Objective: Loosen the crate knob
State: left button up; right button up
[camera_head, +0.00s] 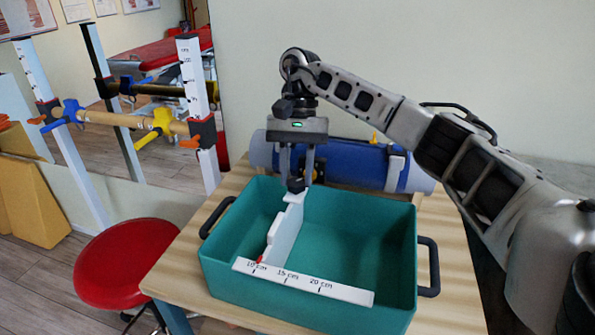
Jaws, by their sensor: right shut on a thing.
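The teal crate (345,220) stands on a wooden table, open at the top. Inside it is a white sliding divider (286,230), with a white scale strip (303,281) along the near side reading about 10 to 20 cm. A small red mark shows where the divider meets the scale. My left gripper is out of view.
A blue roll (350,165) with pale straps lies behind the crate. Dark handles (428,267) stick out at the crate's sides. A red stool (125,262) stands left of the wooden table (172,268). Parallel bars with coloured knobs (162,121) stand farther left. My right arm spans the right side.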

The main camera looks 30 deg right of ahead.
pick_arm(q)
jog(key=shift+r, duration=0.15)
pick_arm(e)
jog(key=shift+w+r+n+h, duration=0.1)
jog(key=shift+n+h, duration=0.2)
jog(key=shift+n, duration=0.4)
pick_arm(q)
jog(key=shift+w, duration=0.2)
pick_arm(e)
jog(key=o, duration=1)
jog(key=shift+c, duration=0.2)
pick_arm(q)
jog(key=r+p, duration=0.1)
jog(key=p, duration=0.2)
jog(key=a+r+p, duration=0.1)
jog(key=p, duration=0.2)
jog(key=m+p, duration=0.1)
jog(key=p, duration=0.1)
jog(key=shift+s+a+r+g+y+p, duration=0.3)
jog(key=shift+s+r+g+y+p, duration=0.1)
pick_arm(e)
jog(key=v, duration=1.5)
jog(key=shift+w+r, duration=0.25)
jog(key=shift+r, duration=0.15)
